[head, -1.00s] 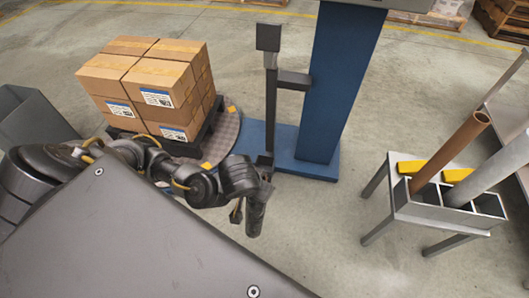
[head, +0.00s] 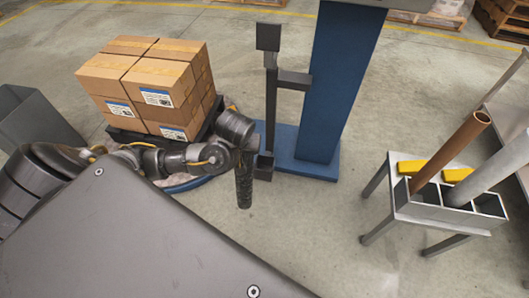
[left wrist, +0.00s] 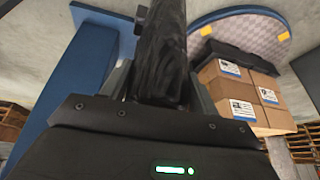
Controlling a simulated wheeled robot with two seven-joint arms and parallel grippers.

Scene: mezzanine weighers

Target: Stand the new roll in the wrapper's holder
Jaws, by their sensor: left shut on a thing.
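A dark, glossy roll (head: 243,187) hangs nearly upright from my left gripper (head: 241,160). In the left wrist view the roll (left wrist: 163,45) stands between the two fingers of the left gripper (left wrist: 163,88), which is shut on it. The wrapper has a blue column (head: 338,80) with a black holder (head: 270,110) on its left side, with an upper block and a lower foot. The roll is left of the holder's lower foot (head: 263,168) and looks apart from it, though depth is hard to judge. My right gripper is not in view.
Stacked cartons (head: 150,85) stand on a dark pallet on the round turntable (left wrist: 245,22). A grey bin (head: 35,125) stands at left. Floor between rack and wrapper is clear.

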